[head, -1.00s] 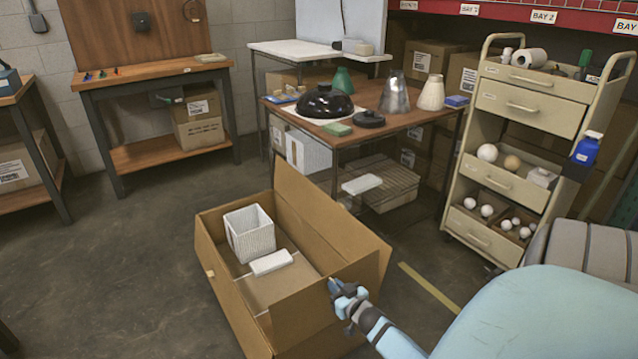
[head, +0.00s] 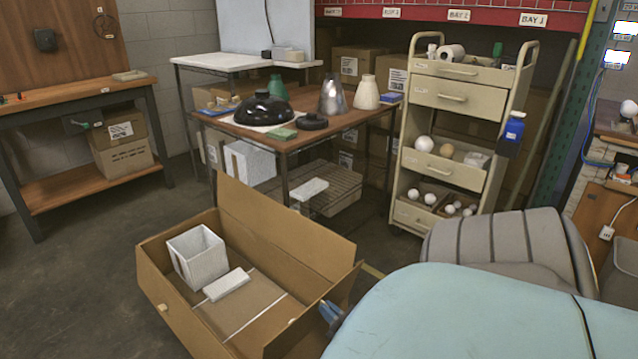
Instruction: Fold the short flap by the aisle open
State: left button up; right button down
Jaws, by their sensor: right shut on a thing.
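An open cardboard box (head: 160,285) sits on the floor at lower middle. Its tall long flap (head: 285,232) stands up along the back side. The short flap (head: 343,291) at the right end, beside the yellow floor line, slants outward; its lower part is hidden. My right gripper (head: 329,312) is at this flap's edge, shut on it. Only a small blue part of the gripper shows, as a large pale-blue part of mine covers the rest. My left gripper is not in view.
Inside the box are a white square bin (head: 197,256) and a white block (head: 227,285). Behind it stand a table (head: 262,138) with lamp shades and a beige drawer cart (head: 452,125). A grey ribbed shape (head: 495,245) is at right. Floor is clear at left.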

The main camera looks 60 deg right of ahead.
jog(key=shift+d, duration=0.1)
jog(key=c, duration=1.3)
grip_release()
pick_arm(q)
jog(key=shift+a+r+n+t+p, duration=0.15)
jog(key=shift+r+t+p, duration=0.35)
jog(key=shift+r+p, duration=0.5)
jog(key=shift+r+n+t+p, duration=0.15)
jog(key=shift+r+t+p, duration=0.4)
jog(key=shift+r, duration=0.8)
pick_arm(e)
jog(key=v, duration=1.4)
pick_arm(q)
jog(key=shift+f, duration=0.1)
